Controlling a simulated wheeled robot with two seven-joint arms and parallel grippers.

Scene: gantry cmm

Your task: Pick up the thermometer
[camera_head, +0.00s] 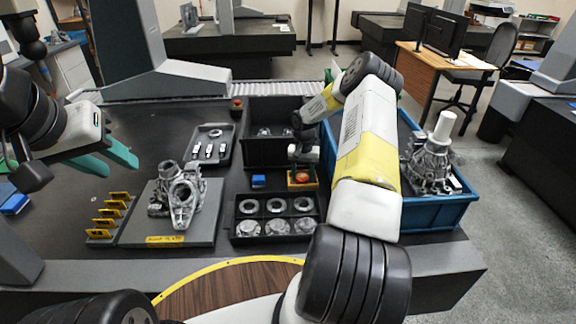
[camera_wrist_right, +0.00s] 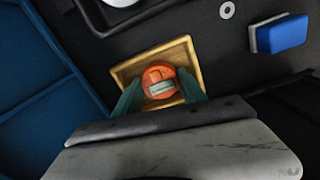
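The thermometer, an orange round unit with a pale display (camera_wrist_right: 159,88), lies in a small wooden tray (camera_wrist_right: 125,72) in the right wrist view. In the head view the thermometer (camera_head: 302,177) shows as an orange spot in the tray, under my right arm's end. My right gripper (camera_wrist_right: 159,80) is open, with one teal finger on each side of the thermometer. Whether the fingers touch it is not clear. In the head view those fingers are mostly hidden. My left gripper (camera_head: 121,161) is open and empty over the left of the table.
A blue crate (camera_head: 440,215) with a metal casting stands right of the tray. A black bin (camera_head: 262,150) is behind it, and a black tray of metal rings (camera_head: 262,222) is in front. A blue block (camera_head: 259,181) lies to the left. A casting (camera_head: 184,195) stands on a grey plate.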

